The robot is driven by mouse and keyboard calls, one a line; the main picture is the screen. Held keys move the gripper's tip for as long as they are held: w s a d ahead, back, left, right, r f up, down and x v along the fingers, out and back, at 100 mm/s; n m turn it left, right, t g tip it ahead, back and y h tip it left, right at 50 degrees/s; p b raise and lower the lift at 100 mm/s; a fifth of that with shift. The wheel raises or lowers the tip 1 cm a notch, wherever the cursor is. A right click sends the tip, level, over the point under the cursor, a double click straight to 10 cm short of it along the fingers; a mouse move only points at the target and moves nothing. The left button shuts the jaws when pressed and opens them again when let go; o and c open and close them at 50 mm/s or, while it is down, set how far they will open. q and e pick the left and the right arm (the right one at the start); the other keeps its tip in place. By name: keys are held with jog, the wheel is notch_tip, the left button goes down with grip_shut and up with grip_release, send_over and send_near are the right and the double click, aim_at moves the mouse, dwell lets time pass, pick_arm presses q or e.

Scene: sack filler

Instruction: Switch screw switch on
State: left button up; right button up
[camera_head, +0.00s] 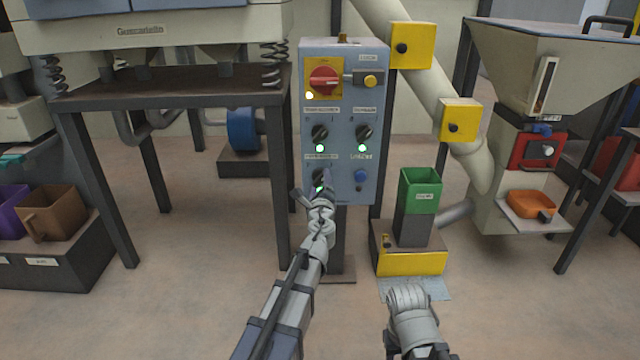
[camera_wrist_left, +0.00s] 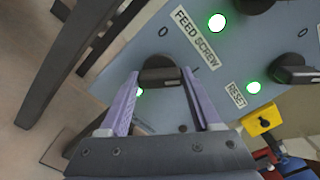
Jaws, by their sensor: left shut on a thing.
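The feed screw switch is a black rotary knob (camera_wrist_left: 160,76) on the blue-grey panel, just below the FEED SCREW label (camera_wrist_left: 197,37) in the left wrist view. My left gripper (camera_wrist_left: 165,92) is shut on this knob, one purple finger on each side. A green lamp (camera_wrist_left: 140,92) beside the knob is lit, partly hidden by a finger. In the head view the left gripper (camera_head: 322,187) is at the panel's lower left and hides most of the knob. The knob's exact angle is hard to tell. Only part of my right arm shows, bottom right; its fingers cannot be seen.
The control panel (camera_head: 344,75) also carries a red main switch (camera_head: 324,80), two upper black knobs with lit green lamps, and a blue button (camera_head: 361,175). A hopper (camera_head: 545,55) stands farther right.

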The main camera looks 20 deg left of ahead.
pick_arm(q)
jog(key=shift+m, duration=0.4)
jog(key=o, duration=1.4)
jog(key=shift+v, duration=3.9)
